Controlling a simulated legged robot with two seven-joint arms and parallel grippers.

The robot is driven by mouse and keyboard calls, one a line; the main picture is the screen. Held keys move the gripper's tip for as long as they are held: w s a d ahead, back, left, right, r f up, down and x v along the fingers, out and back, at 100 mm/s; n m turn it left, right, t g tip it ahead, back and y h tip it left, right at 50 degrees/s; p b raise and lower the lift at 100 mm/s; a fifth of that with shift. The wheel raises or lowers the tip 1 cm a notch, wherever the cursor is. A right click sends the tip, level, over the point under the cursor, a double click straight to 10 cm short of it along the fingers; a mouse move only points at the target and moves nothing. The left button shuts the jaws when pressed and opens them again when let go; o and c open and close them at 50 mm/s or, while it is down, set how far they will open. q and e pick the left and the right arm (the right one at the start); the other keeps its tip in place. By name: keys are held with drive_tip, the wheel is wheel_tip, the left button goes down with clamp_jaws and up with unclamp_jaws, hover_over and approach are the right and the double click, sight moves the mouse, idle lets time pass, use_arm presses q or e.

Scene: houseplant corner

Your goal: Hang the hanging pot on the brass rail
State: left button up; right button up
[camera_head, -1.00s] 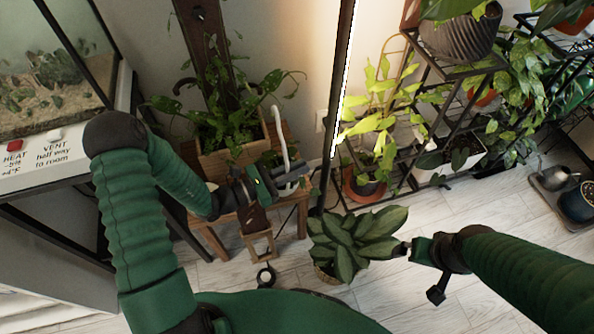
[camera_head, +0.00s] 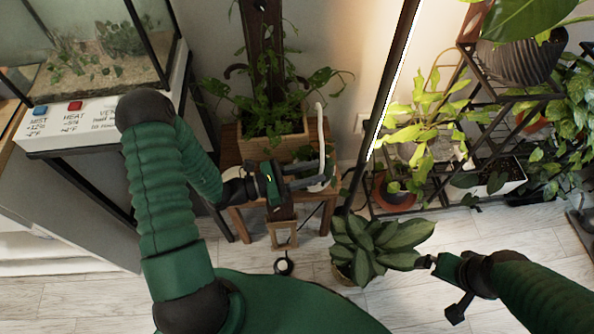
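A small white pot (camera_head: 325,171) with a tall, curved white hanger (camera_head: 321,124) sits at the right side of the wooden stool; I take it for the hanging pot. My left gripper (camera_head: 328,171) is at this pot. Its two fingers are spread and point right, and they partly cover the pot; I cannot tell whether they touch it. My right gripper (camera_head: 428,262) is at the right edge of a broad-leaved plant, and its fingertips are too small to read. I cannot clearly make out the brass rail.
The wooden stool (camera_head: 238,222) also bears a wooden planter (camera_head: 270,150). The broad-leaved plant (camera_head: 378,245) stands in front, beside a dark pole with a light strip (camera_head: 395,80). A terrarium (camera_head: 95,60) is at left, and plant shelves (camera_head: 500,105) are at right. Pale floor is open at lower right.

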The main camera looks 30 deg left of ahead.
use_arm(q)
drive_tip(key=p+v, duration=0.1)
drive_tip(key=v, duration=0.5)
drive_tip(key=s+d+f+m+g+y, duration=0.1)
drive_tip(key=s+d+m+g+y, duration=0.1)
drive_tip(key=s+d+m+g, duration=0.35)
drive_tip(key=s+d+f+m+g+y, duration=0.1)
drive_tip(key=s+d+m+g+y, duration=0.1)
drive_tip(key=s+m+g, duration=0.6)
drive_tip(key=w+a+r+m+t+y, duration=0.3)
drive_tip(key=w+r+m+y, duration=0.3)
drive_tip(key=m+y, duration=0.3)
drive_tip(key=a+m, duration=0.1)
drive_tip(key=m, duration=0.3)
drive_tip(key=shift+w+a, duration=0.35)
